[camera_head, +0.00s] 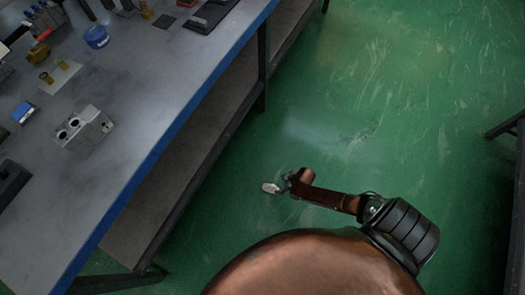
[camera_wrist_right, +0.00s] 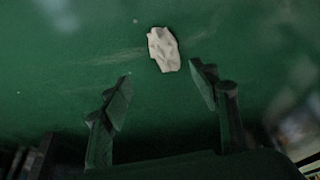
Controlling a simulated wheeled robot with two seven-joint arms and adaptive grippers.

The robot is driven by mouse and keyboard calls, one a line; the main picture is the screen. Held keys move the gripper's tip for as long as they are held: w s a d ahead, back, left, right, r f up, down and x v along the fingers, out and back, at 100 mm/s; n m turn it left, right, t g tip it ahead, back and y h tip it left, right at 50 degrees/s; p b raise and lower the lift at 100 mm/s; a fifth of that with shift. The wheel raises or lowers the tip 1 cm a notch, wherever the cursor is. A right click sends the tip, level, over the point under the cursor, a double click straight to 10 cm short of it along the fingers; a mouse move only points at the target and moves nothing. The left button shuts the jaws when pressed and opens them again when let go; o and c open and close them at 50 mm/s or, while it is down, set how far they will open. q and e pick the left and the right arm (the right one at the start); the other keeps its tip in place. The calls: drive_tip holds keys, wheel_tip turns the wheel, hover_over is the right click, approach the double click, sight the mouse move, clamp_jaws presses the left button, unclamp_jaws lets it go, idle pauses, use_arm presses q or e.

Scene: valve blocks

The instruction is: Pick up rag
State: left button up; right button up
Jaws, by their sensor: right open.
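The rag (camera_wrist_right: 163,49) is a small, crumpled, whitish cloth lying on the green floor. In the head view it shows as a pale patch (camera_head: 270,187) just left of my right gripper (camera_head: 284,182). In the right wrist view, my right gripper (camera_wrist_right: 161,84) is open with its dark fingers spread apart. The rag lies beyond the fingertips, near the gap between them and closer to the right finger. Nothing is between the fingers. My left gripper is not in view.
A grey workbench (camera_head: 150,75) with a blue edge and a lower shelf (camera_head: 185,145) stands at the left. A white valve block (camera_head: 84,130), a blue container (camera_head: 96,37) and several small parts lie on it. A dark frame (camera_head: 507,127) stands at the right edge. Green floor (camera_head: 400,110) between is clear.

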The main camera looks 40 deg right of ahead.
sight(267, 186)
drive_tip(key=shift+n+y, duration=0.3)
drive_tip(key=shift+n, duration=0.2)
drive_tip(key=w+a+f+b, duration=0.2)
drive_tip(key=w+f+b, duration=0.1)
drive_tip(key=shift+w+a+f+b, duration=0.3)
drive_tip(key=shift+b+x, duration=0.8)
drive_tip(key=shift+x, duration=0.4)
drive_tip(key=b+x, duration=0.3)
drive_tip(key=shift+w+a+f, duration=0.1)
drive_tip(key=shift+a+f, duration=0.1)
drive_tip(key=shift+f, duration=0.15)
drive_tip(key=shift+w+a+f+b, duration=0.15)
drive_tip(key=shift+w+f+b, duration=0.15)
drive_tip(key=shift+f+b, duration=0.2)
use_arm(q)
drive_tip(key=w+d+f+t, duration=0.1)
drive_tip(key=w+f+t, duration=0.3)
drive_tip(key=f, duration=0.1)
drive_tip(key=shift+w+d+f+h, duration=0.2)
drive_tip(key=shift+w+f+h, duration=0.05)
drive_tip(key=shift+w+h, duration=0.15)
use_arm(e)
drive_tip(key=shift+c, duration=0.7)
drive_tip(key=c, duration=1.1)
drive_tip(key=shift+r, duration=0.1)
